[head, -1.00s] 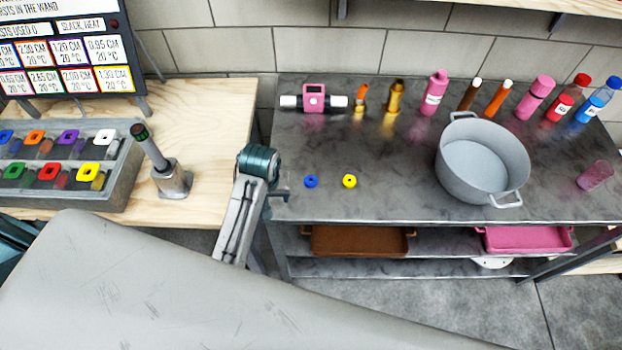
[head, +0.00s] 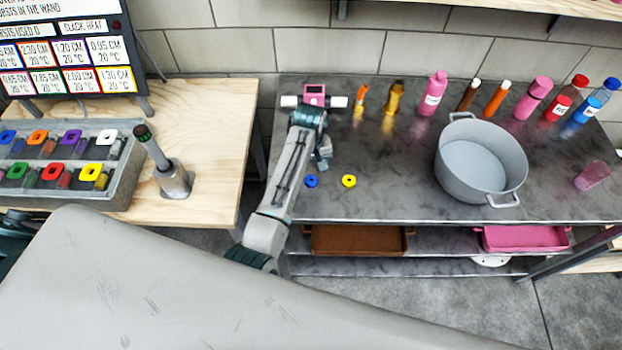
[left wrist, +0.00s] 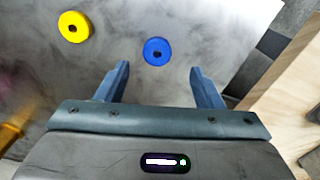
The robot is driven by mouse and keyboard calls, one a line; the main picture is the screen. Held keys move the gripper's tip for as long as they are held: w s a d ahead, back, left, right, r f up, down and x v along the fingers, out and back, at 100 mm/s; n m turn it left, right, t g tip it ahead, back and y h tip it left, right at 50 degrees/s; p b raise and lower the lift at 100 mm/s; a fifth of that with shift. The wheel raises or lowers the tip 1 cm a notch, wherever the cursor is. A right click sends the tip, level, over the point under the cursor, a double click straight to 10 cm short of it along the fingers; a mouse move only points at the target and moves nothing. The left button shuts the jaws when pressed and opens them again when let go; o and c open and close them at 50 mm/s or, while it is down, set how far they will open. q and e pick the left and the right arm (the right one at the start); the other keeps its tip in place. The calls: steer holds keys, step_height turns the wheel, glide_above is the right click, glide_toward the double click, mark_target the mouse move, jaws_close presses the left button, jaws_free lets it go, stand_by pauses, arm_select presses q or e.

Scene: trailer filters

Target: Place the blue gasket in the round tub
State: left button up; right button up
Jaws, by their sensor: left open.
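The blue gasket (head: 311,181) is a small ring lying flat on the grey metal table, near its front left. In the left wrist view the blue gasket (left wrist: 157,51) lies beyond and between the fingertips, not touched. My left gripper (head: 324,160) is just behind the blue gasket in the head view, and its two fingers (left wrist: 160,68) are spread apart with nothing between them. The round tub (head: 500,150) is a grey, two-handled pot standing upright on the right part of the table. Its visible inside is empty. My right gripper is not in view.
A yellow gasket (head: 349,181) lies right of the blue one. Several bottles and tubes, such as a pink bottle (head: 433,94), line the back. A pink device (head: 314,96) stands behind my left arm. A pink cup (head: 592,176) is at far right. Table space between gaskets and tub is clear.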

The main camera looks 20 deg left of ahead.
mark_target(311, 179)
arm_select(q)
steer(key=shift+f+p, duration=0.4)
steer(key=shift+f, duration=0.15)
step_height(311, 179, down, 3)
steer(key=shift+w+d+f+p, duration=0.1)
steer(key=shift+d+f+p, duration=0.05)
steer(key=shift+p, duration=0.6)
steer(key=shift+f, duration=0.6)
steer(key=c, duration=1.1)
steer(key=shift+r, duration=0.15)
